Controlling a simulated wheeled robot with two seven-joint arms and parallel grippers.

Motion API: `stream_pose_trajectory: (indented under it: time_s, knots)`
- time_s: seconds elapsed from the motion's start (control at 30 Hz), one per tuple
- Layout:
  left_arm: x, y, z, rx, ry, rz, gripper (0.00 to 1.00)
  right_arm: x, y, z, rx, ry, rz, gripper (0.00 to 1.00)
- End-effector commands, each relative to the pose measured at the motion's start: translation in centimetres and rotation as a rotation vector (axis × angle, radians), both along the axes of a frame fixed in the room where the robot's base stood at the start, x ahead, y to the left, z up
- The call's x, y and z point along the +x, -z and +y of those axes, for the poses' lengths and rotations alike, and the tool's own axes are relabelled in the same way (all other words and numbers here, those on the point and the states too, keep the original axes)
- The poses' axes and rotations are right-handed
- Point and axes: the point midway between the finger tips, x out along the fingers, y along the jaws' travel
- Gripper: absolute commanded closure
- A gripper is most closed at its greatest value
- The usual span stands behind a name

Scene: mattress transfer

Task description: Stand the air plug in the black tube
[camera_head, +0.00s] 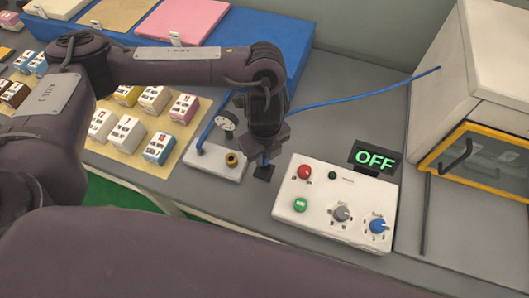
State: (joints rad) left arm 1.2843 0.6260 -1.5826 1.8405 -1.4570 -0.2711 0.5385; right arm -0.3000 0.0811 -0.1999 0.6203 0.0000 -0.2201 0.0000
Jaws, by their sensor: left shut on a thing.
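My left gripper (267,146) points down over the worktop and is shut on the air plug, which its fingers mostly hide. A blue hose (365,94) runs from behind the gripper to the right. My right gripper is not in view.
A white base (213,164) with a gauge (227,121) and a brass port (232,159) stands close left. A white control box (335,205) with an OFF display (375,158) stands right. A cabinet (490,70) is far right. Small labelled boxes (158,147) lie left.

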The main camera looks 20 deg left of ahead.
Motion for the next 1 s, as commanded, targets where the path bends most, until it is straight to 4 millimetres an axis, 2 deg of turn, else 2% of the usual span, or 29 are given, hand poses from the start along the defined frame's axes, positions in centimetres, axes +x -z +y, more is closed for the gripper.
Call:
stream_pose_trajectory:
  time_s: [0.93,0.97,1.0]
  knots:
    - [0.0,2.4,0.0,0.0,0.0,0.0,1.0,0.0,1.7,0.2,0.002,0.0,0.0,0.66]
    - [0.0,2.4,0.0,-0.001,0.0,-0.001,0.77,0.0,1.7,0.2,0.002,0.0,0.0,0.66]
    - [0.0,2.3,0.0,-0.001,0.0,-0.001,0.72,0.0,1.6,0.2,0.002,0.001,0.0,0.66]
